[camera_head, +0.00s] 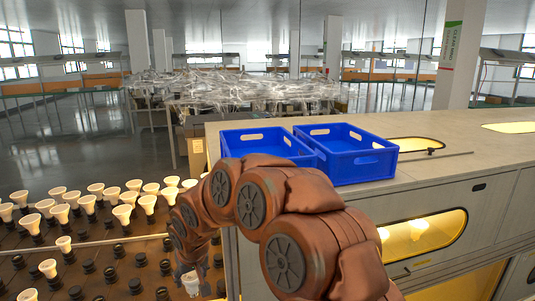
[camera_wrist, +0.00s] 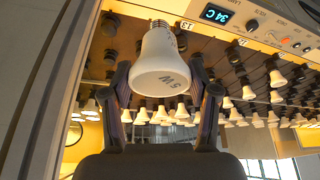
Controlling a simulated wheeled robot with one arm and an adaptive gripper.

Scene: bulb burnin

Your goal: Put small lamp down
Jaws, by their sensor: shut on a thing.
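A white lamp with "5W" on its face and a metal screw base (camera_wrist: 160,62) sits between the two dark fingers of my gripper (camera_wrist: 163,80) in the wrist view. The fingers are shut on its sides. In the head view the white lamp (camera_head: 190,282) shows low at the end of my arm, over the near right part of the lamp rack (camera_head: 60,272); my gripper is mostly hidden there. Whether the lamp touches a socket cannot be told.
White lamps (camera_head: 122,214) fill the rack's far rows; several dark sockets (camera_head: 135,286) nearby are empty. Two blue crates, left (camera_head: 263,138) and right (camera_head: 365,168), stand on the counter (camera_head: 440,150). A display reading 34 C (camera_wrist: 215,14) is beside the lamp in the wrist view.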

